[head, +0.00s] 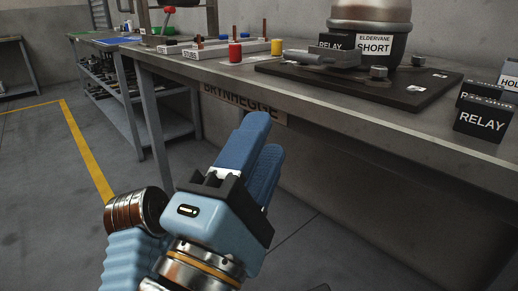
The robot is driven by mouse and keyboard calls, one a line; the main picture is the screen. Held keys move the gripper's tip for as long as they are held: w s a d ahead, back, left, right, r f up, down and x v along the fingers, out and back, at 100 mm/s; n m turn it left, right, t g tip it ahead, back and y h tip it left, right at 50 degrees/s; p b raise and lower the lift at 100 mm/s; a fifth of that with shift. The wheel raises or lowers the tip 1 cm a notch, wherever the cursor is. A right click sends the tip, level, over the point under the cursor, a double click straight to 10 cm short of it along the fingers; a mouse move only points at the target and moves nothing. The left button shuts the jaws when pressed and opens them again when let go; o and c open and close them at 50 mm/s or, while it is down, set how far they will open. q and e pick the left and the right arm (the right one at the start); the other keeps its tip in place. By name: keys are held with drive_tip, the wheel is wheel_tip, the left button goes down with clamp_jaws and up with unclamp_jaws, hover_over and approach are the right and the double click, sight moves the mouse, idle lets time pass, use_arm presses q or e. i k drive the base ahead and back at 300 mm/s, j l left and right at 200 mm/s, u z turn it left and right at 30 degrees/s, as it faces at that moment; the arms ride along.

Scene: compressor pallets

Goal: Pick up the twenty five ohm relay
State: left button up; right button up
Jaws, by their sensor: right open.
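A black box labelled RELAY (482,121) stands near the right end of the workbench. A second black box (484,93) is close behind it, its label only partly readable. Another black box labelled RELAY (331,40) is by the compressor (370,14), beside a label reading ELDERVANE SHORT (375,45). No ohm value is readable on any of them. My right gripper (265,137), with blue fingers, is open and empty in front of the bench, below its top and well left of the front RELAY box. My left gripper is not in view.
The workbench (400,125) front edge runs across the view. The compressor stands on a dark base plate (405,95). A red cylinder (235,52), a yellow cylinder (276,46) and a grey terminal strip (200,52) lie farther left. Bare bench top lies left of the relay boxes.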

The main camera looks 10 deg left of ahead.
sight(338, 41)
drive_tip(key=k+j, duration=0.15)
drive_tip(key=k, duration=0.35)
drive_tip(key=k+j, duration=0.15)
drive_tip(key=k, duration=0.35)
